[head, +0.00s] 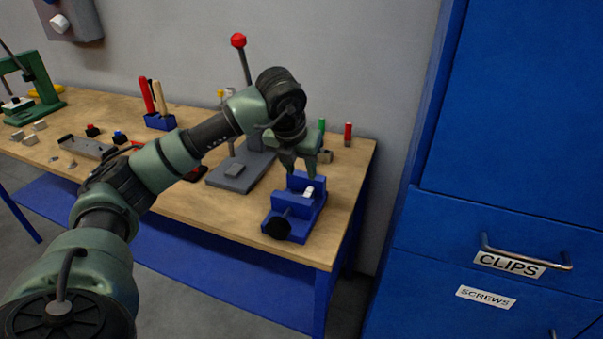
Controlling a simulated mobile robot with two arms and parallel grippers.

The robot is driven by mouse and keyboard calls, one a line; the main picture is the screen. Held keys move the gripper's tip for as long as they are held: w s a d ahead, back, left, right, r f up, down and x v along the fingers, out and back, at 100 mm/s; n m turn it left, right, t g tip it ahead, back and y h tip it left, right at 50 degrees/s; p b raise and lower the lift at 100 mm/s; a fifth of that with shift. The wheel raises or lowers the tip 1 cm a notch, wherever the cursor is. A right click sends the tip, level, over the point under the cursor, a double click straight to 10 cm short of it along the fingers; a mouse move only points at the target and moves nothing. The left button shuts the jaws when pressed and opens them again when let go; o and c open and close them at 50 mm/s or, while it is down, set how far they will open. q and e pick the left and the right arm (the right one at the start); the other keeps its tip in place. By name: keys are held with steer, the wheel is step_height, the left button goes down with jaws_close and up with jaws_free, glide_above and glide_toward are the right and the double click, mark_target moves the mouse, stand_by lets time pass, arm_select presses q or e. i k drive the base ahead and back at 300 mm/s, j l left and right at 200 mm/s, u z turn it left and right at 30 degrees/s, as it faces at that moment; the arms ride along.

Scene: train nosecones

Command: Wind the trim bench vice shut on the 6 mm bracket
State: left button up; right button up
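The blue bench vice (298,207) stands near the right end of the wooden bench. Its black round handle (277,228) faces the front left. A small pale metal piece (308,192), perhaps the bracket, sits at the vice jaws; I cannot tell whether the jaws touch it. My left gripper (302,171) points down just above the back of the vice. Its two fingers are apart, with nothing seen between them. My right gripper is not in view.
A grey press with a red-knobbed lever (238,41) stands behind and left of the vice. A blue tool holder (160,121), a grey tray (87,147) and small blocks lie further left on the bench (240,225). A blue cabinet (500,120) stands at right.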

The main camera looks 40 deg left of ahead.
mark_target(278, 229)
steer(key=u, duration=1.25)
